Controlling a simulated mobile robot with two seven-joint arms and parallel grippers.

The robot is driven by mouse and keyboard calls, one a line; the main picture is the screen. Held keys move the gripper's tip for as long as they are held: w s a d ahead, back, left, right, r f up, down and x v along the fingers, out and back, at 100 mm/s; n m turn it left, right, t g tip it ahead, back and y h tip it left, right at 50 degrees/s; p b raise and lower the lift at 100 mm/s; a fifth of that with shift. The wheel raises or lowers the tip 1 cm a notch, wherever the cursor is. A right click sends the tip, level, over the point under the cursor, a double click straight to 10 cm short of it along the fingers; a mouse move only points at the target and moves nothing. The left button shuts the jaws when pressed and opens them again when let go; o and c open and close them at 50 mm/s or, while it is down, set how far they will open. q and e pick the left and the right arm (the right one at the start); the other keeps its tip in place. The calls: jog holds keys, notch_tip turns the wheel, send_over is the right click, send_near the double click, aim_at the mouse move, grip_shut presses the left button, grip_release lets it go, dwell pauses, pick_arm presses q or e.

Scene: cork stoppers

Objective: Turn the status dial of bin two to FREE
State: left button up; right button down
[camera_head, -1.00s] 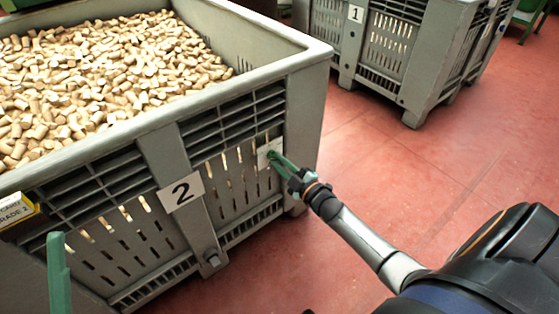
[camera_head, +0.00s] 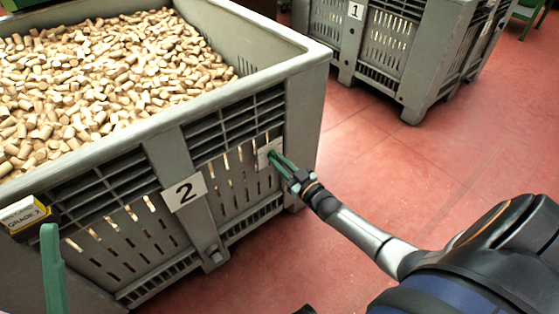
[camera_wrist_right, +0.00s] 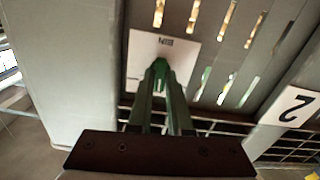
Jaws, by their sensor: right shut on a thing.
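Bin two is the large grey slatted crate (camera_head: 165,150) full of corks, with a white "2" label (camera_head: 184,192) on its front. A small white plate (camera_head: 268,147) is fixed near the right end of that front. It also shows in the right wrist view (camera_wrist_right: 140,62), with small dark lettering I cannot read surely. My right gripper's green fingers (camera_head: 276,158) reach the plate and are shut on the dial at its middle. The fingertips (camera_wrist_right: 160,68) hide the dial, so its setting cannot be told. One green finger of my left gripper (camera_head: 53,268) shows at lower left, apart from the bin's front.
A yellow-and-white "GRADE 2" box (camera_head: 24,215) sits at the bin's front left. Another grey crate labelled "1" (camera_head: 385,45) stands at the back right. The red floor (camera_head: 375,150) between the crates is clear.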

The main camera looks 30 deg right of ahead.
jog(key=shift+m, duration=0.6)
jog(key=c, duration=0.8)
grip_release()
jog(key=shift+c, duration=0.2)
pick_arm(q)
jog(key=shift+r, duration=0.1)
pick_arm(e)
jog(key=shift+s, duration=0.15)
jog(key=shift+s+p, duration=0.3)
pick_arm(q)
jog(key=shift+m, duration=0.4)
jog(key=r+p, duration=0.3)
jog(key=r, duration=0.1)
jog(key=shift+a+p, duration=0.2)
jog(key=shift+p, duration=0.1)
pick_arm(e)
jog(key=s+d, duration=0.1)
jog(key=s, duration=1)
jog(key=shift+s, duration=0.3)
pick_arm(q)
jog(key=shift+r, duration=0.1)
pick_arm(e)
jog(key=shift+a, duration=0.1)
